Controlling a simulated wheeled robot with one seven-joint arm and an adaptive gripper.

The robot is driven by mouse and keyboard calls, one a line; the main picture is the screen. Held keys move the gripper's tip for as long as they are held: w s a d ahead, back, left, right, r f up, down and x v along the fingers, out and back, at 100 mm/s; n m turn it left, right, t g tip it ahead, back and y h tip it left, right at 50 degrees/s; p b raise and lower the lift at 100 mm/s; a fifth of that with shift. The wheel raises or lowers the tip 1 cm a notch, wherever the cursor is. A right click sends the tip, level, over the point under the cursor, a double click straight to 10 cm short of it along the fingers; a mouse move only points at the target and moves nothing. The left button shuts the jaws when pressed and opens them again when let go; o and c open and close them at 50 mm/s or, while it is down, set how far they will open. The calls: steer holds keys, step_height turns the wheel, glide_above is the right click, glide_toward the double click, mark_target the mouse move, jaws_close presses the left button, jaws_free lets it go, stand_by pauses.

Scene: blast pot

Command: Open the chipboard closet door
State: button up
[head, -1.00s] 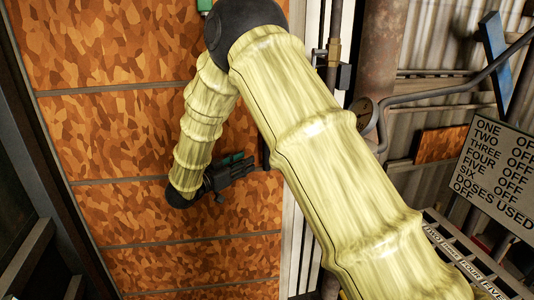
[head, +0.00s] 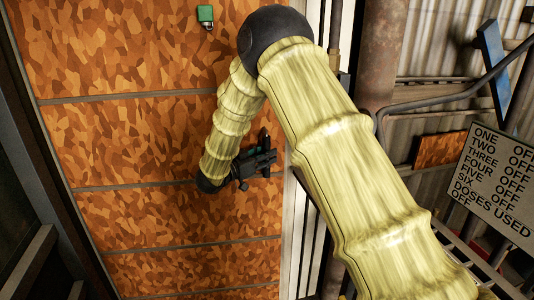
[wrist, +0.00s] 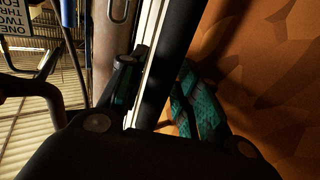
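The chipboard closet door (head: 130,140) fills the left of the head view, with orange-brown flakes and grey seams. It looks shut against a pale frame strip (head: 296,235). It also shows at the right of the wrist view (wrist: 275,60). My gripper (head: 271,155) is at the door's right edge. In the wrist view its green-padded fingers (wrist: 160,72) are spread apart. A dark upright bar (wrist: 178,45), probably the door handle, runs between them, close to the right finger; a gap shows beside the left finger. I cannot tell whether either finger touches it.
A green box (head: 205,15) hangs on the upper door. Right of the frame are a rusty pipe (head: 378,60), a curved grey rail (head: 440,98), a blue beam (head: 494,60) and a lettered sign (head: 492,175). Dark framing (head: 30,150) borders the door's left.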

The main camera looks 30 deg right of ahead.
steer(key=shift+w+d, duration=0.1)
steer(key=shift+d, duration=0.15)
steer(key=shift+c, duration=0.5)
jaws_close()
steer(key=shift+f, duration=0.1)
